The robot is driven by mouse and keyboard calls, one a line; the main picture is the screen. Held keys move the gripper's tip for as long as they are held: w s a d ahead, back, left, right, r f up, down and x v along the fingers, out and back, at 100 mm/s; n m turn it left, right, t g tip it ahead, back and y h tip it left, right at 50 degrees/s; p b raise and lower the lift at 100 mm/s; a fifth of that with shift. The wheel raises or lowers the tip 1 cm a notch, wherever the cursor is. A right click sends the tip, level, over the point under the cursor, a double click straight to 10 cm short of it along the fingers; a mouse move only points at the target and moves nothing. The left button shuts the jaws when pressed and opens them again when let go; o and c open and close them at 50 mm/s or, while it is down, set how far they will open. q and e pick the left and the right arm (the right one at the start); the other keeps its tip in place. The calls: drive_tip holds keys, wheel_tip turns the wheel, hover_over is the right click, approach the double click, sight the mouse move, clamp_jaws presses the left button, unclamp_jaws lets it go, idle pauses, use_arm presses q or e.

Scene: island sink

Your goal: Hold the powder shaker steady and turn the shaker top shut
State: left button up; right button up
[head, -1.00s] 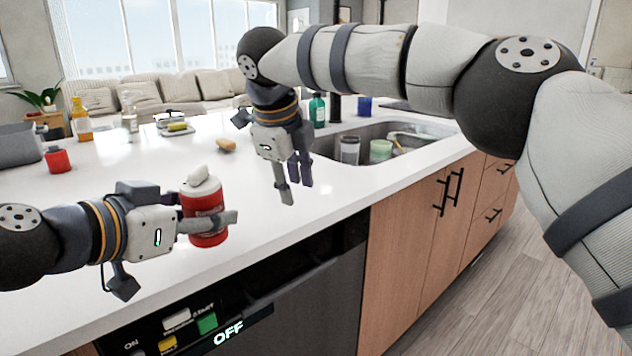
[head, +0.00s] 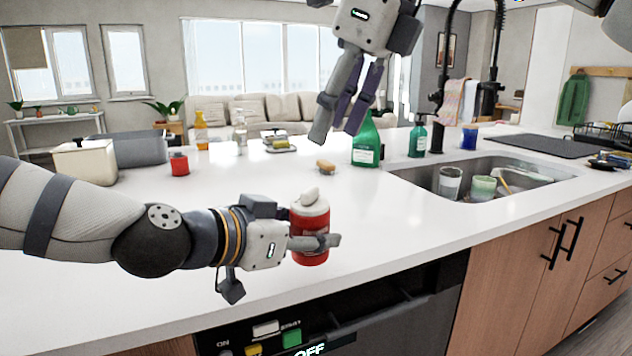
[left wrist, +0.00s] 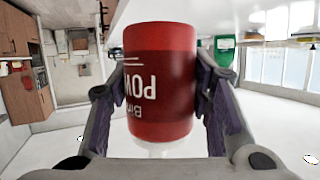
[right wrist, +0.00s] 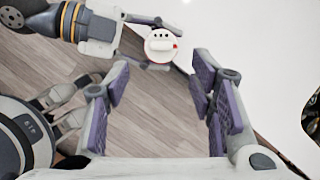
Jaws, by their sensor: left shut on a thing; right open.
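The powder shaker (head: 310,222) is a red can with a white top (head: 309,200). It stands upright in my left gripper (head: 318,243) near the counter's front edge. In the left wrist view its red body (left wrist: 160,80) sits between both finger pads. My right gripper (head: 345,118) is open and empty, higher up and a little right of the shaker. In the right wrist view the white top (right wrist: 161,45) is seen from above with dark holes and a small red mark, beyond the open fingers (right wrist: 163,95). Whether the shaker touches the counter is unclear.
The white counter (head: 400,225) is clear around the shaker. A green bottle (head: 366,145) and a brown item (head: 325,166) stand behind. The sink (head: 530,178) with cups is at right.

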sight(310, 189)
drive_tip(key=x, duration=0.9)
drive_tip(key=shift+w+f, duration=0.15)
drive_tip(key=shift+f, duration=0.25)
drive_tip(key=shift+c, duration=0.6)
drive_tip(key=c, duration=1.1)
